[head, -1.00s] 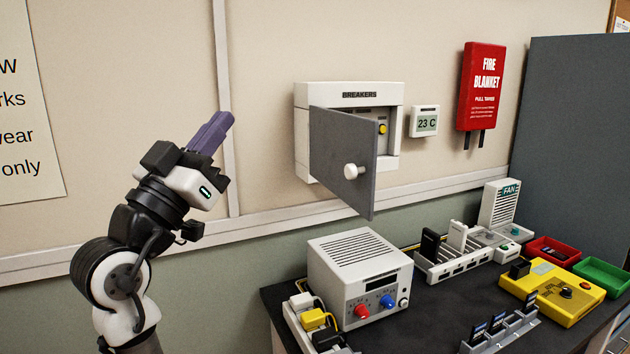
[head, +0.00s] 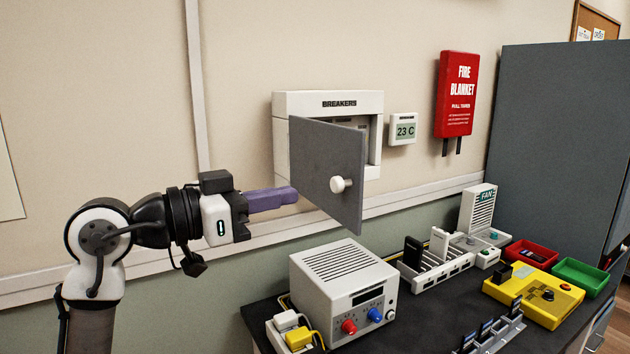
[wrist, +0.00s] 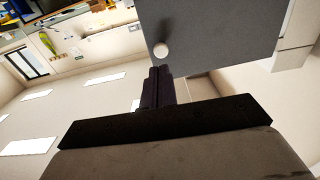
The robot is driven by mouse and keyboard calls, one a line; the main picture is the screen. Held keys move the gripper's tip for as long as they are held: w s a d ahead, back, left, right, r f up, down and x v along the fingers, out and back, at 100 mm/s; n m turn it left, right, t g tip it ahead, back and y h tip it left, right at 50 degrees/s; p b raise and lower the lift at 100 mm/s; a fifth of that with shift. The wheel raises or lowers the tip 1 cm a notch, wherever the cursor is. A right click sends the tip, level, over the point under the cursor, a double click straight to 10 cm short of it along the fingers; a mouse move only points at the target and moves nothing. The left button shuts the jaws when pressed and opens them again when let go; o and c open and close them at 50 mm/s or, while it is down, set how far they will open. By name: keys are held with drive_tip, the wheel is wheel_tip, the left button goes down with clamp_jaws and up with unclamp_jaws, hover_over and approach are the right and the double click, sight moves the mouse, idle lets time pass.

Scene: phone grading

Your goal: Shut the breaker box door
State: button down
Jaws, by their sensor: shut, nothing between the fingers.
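The breaker box (head: 328,103) is a white wall box labelled BREAKERS. Its grey door (head: 318,165) stands open, swung out toward the right front, with a white round knob (head: 340,184) on its face. My gripper (head: 293,193) has purple fingers, shut and empty. In the head view the fingertips are at the left edge of the door, below the box; I cannot tell whether they touch it. In the wrist view the door (wrist: 215,35) and knob (wrist: 161,49) lie just beyond the fingers (wrist: 157,75). The door hides most of the box's inside.
A thermostat (head: 402,128) and a red fire blanket case (head: 455,93) hang on the wall to the right. Below, a dark bench (head: 425,310) carries a power supply (head: 340,280), a white rack (head: 437,268), a yellow device (head: 533,293) and trays.

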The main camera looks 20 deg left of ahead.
sight(336, 187)
drive_tip(key=p+x, duration=0.1)
drive_tip(key=x, duration=0.5)
drive_tip(key=shift+w+d+p, duration=0.1)
drive_tip(key=shift+p, duration=0.2)
drive_tip(key=shift+w+d+n+t+y, duration=0.3)
drive_tip(key=shift+w+d+y, duration=0.15)
drive_tip(key=shift+d, duration=0.3)
drive_tip(key=w+d+n+t+y+b, duration=0.1)
drive_tip(key=w+d+n+y, duration=0.4)
drive_tip(key=w+y, duration=0.3)
drive_tip(key=w+d+n+t+y+b, duration=0.15)
drive_tip(key=w+d+n+y, duration=0.3)
drive_tip(key=w, duration=0.55)
drive_tip(key=w+a+n+g+y+p, duration=0.2)
drive_tip(key=w+y+p, duration=0.1)
drive_tip(key=w, duration=0.6)
drive_tip(key=w+a+n+g+y+p, duration=0.2)
drive_tip(key=w+y, duration=0.4)
drive_tip(key=w, duration=0.3)
drive_tip(key=shift+w+a+r+n+p, duration=0.2)
drive_tip(key=shift+w+a+n+p, duration=0.3)
drive_tip(key=shift+n+p, duration=0.4)
